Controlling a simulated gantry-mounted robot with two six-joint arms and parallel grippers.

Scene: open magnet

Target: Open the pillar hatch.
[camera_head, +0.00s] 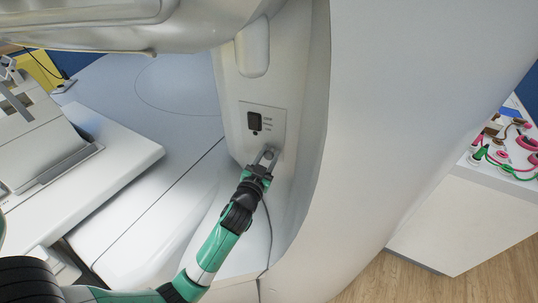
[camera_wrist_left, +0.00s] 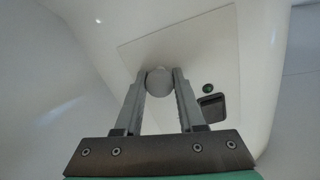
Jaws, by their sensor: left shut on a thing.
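The pillar hatch is a pale square panel on the white pillar; it shows in the head view (camera_head: 275,115) and in the left wrist view (camera_wrist_left: 190,45). A round grey knob (camera_wrist_left: 158,82) stands on it. My left gripper (camera_head: 268,155) reaches up to the lower part of the hatch. In the left wrist view its two fingers (camera_wrist_left: 159,88) are shut on the knob, one on each side. The hatch looks flush with the pillar, with no visible gap. The knob is mostly hidden by the fingers in the head view. My right gripper is not in view.
A dark recessed fitting (camera_head: 254,122) sits on the hatch above the gripper. The white pillar (camera_head: 400,100) curves to the right. A patient table (camera_head: 110,150) lies at left. A white cabinet (camera_head: 460,225) with coloured items stands at far right.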

